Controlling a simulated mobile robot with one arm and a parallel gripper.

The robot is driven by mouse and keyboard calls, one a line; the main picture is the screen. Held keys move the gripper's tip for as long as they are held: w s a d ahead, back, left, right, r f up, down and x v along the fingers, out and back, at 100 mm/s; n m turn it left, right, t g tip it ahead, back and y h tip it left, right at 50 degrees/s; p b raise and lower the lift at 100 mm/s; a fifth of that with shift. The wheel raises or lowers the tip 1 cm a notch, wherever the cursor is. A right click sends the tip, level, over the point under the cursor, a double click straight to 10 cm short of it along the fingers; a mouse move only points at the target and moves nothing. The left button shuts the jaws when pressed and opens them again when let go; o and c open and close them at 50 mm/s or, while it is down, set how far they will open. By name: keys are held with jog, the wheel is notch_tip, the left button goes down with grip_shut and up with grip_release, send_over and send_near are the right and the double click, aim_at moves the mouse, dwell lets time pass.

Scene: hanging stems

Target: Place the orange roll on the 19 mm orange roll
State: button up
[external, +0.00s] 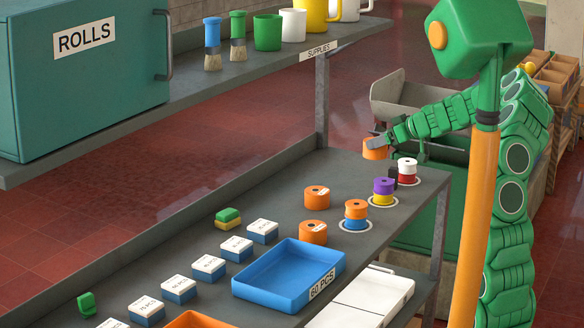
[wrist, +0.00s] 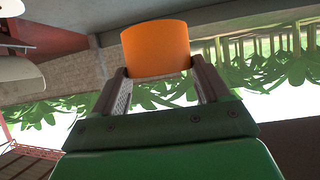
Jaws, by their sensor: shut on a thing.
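My gripper (external: 378,143) is shut on an orange roll (external: 374,153) and holds it in the air above the back of the lower shelf. The wrist view shows the held roll (wrist: 156,46) between the fingertips (wrist: 158,68). Two other orange rolls with pale labels lie on the lower shelf, one farther back (external: 316,193) and one nearer (external: 313,229). They are apart from each other and from my gripper. Their labels are too small to read, so I cannot tell which is 19 mm. Another orange roll (external: 356,207) sits on a blue roll (external: 354,224).
A purple roll (external: 383,184) sits on a yellow one (external: 382,200). A white-topped red roll (external: 407,176) and a black piece (external: 393,173) stand behind. A blue tray (external: 262,292) and several labelled boxes (external: 209,265) lie nearer. An upper shelf (external: 270,58) and post (external: 322,105) stand left.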

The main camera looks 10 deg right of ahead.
jog(key=s+a+r+n+g+y, duration=0.1)
jog(key=s+a+n+g, duration=0.2)
jog(key=s+a, duration=0.55)
jog(key=s+a+r+n+g+y, duration=0.2)
jog(key=s+a+n, duration=0.15)
jog(key=s, duration=0.95)
jog(key=s+a+r+n+g+y, duration=0.1)
jog(key=s+a+n+g, duration=0.15)
jog(key=s+a, duration=0.6)
send_over(321, 226)
jog(key=f, duration=0.9)
jog(key=shift+s+d, duration=0.15)
jog(key=shift+s, duration=0.05)
jog(key=shift+w+f, duration=0.3)
jog(key=shift+f, duration=1.6)
jog(key=o, duration=1.1)
jog(key=shift+f, duration=0.1)
